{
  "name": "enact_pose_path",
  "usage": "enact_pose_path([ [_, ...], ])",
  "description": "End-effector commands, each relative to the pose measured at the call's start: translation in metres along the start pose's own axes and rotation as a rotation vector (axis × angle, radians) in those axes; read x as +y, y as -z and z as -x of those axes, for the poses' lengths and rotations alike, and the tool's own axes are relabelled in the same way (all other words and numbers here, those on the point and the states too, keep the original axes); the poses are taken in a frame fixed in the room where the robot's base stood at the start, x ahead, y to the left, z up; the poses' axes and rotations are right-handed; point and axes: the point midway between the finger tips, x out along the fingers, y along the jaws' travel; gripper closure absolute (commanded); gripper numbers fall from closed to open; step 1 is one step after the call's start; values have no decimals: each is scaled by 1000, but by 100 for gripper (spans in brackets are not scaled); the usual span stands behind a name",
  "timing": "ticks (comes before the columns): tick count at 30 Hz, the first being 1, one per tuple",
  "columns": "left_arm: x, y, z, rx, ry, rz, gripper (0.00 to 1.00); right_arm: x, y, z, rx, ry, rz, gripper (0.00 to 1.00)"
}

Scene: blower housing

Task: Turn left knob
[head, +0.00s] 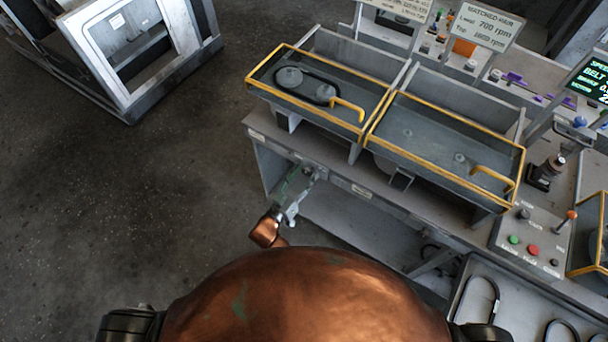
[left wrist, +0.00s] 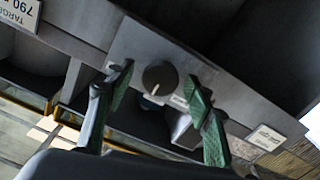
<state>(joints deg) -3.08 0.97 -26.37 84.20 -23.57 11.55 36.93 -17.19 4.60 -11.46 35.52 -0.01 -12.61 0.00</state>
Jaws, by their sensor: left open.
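A round dark knob (left wrist: 160,78) with a light pointer mark sits on a grey plate (left wrist: 140,45) in the left wrist view. My left gripper (left wrist: 158,74) is open, with one green finger on either side of the knob. Whether the fingers touch it cannot be told. In the head view my left gripper (head: 303,178) is at the front face of the grey bench (head: 345,187), below the left yellow-framed housing (head: 345,90). The knob cannot be made out there. My right gripper is not in view.
A second yellow-framed housing (head: 440,140) stands to the right on the bench. A control box (head: 530,240) with coloured buttons is further right. A white-framed cabinet (head: 150,50) stands at the upper left. The floor (head: 130,190) left of the bench is clear.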

Motion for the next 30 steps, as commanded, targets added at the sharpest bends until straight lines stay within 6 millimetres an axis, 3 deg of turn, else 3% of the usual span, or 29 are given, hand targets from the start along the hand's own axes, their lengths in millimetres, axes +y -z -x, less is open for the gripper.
enact_pose_path([
  [7,0,0,0,-1,1,0,53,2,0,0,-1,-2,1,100],
  [25,-1,-1,0,-1,2,0,94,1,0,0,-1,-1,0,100],
  [30,-1,-1,0,-2,2,-7,94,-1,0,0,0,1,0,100],
])
